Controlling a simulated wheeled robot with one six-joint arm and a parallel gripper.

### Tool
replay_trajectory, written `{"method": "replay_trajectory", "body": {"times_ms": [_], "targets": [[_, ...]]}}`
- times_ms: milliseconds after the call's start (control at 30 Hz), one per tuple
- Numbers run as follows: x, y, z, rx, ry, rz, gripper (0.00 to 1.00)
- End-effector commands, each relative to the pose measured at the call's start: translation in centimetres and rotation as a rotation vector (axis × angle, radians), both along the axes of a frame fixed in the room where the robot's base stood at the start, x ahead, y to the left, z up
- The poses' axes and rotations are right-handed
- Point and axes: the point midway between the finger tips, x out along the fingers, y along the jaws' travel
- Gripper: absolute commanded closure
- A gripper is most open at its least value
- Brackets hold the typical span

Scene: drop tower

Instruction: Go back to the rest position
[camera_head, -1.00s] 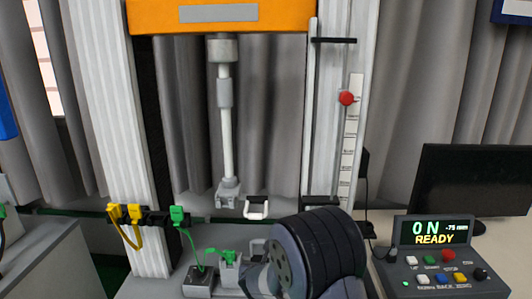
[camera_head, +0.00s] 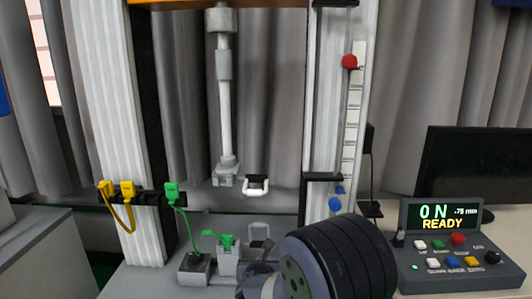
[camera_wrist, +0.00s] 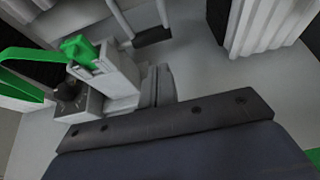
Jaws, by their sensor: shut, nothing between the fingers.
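My arm's dark ribbed wrist (camera_head: 340,262) fills the lower middle of the head view. My gripper (camera_head: 258,284) is partly visible to its left at the bottom edge, in front of the tower base, and its fingertips are not clear. In the wrist view a dark bar with small holes, part of my gripper end (camera_wrist: 165,122), spans the bottom. The gripper is shut and holds nothing. The wrist view also shows a grey block with a green clip (camera_wrist: 78,47) near it. I cannot tell whether anything touches.
The drop tower's white column (camera_head: 115,130) stands left. A grey rod (camera_head: 226,110) hangs mid-tower. A green-cabled block (camera_head: 195,268) sits left of my wrist. A control console (camera_head: 455,273) reading "ON, READY" and a black monitor (camera_head: 480,170) stand right.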

Motion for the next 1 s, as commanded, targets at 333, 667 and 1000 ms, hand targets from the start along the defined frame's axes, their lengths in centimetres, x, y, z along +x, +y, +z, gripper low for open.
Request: {"method": "replay_trajectory", "body": {"times_ms": [333,667,1000], "targets": [[-0.13,0.00,-0.57,-0.001,-0.041,0.000,1.00],[-0.14,-0.01,-0.49,-0.001,-0.042,0.000,1.00],[-0.64,-0.94,-0.61,0.018,-0.040,-0.028,1.00]]}}
